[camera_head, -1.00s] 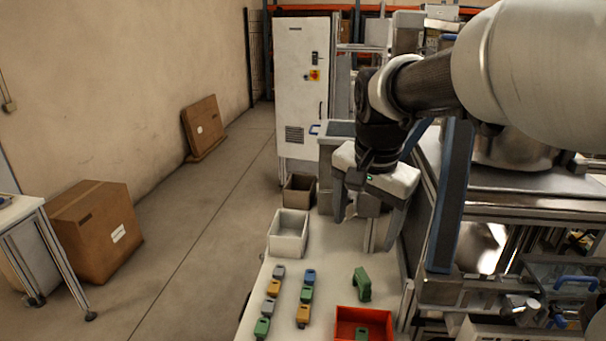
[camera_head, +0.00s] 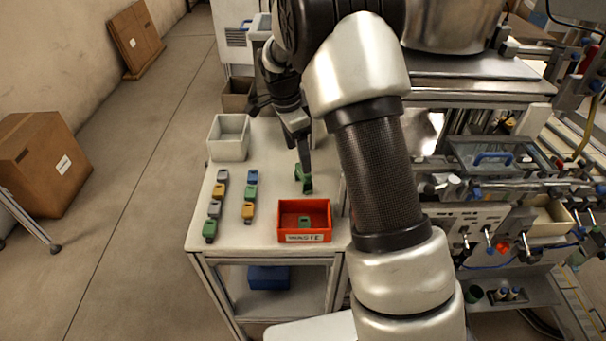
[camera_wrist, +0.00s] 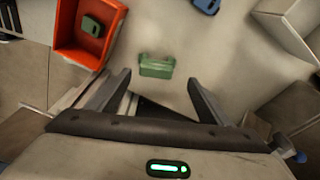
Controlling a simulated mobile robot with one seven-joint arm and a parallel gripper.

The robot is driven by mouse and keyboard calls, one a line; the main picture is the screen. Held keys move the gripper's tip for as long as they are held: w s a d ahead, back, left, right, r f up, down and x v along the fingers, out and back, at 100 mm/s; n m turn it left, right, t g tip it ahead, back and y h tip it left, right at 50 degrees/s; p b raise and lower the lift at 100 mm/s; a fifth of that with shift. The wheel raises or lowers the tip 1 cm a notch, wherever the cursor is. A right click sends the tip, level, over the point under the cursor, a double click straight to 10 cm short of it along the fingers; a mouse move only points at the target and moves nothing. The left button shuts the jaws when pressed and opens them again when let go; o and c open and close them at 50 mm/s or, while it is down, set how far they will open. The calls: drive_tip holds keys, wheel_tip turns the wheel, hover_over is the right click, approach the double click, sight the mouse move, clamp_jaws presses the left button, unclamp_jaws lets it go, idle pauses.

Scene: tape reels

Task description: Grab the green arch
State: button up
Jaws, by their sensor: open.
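The green arch (camera_head: 307,186) stands on the white table behind the red bin in the head view, partly hidden by my gripper. In the wrist view the arch (camera_wrist: 157,68) lies just beyond my fingertips and roughly centred between them. My gripper (camera_wrist: 157,80) is open and empty, its two fingers spread wider than the arch. In the head view my gripper (camera_head: 299,150) points down above the arch; whether it touches is not clear.
A red bin (camera_head: 304,238) marked as waste holds a green piece (camera_head: 304,222). Two rows of small coloured blocks (camera_head: 248,212) stand to its left. A white bin (camera_head: 229,138) and a brown bin (camera_head: 236,97) are farther back. The table between blocks and arch is clear.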

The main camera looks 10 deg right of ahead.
sight(299, 168)
drive_tip(key=f, duration=0.3)
drive_tip(key=shift+d, duration=0.25)
drive_tip(key=f, duration=0.2)
drive_tip(key=d+f+p, duration=0.1)
drive_tip(key=f, duration=0.1)
drive_tip(key=shift+s, duration=0.25)
drive_tip(key=shift+f, duration=0.6)
drive_tip(key=c, duration=1.2)
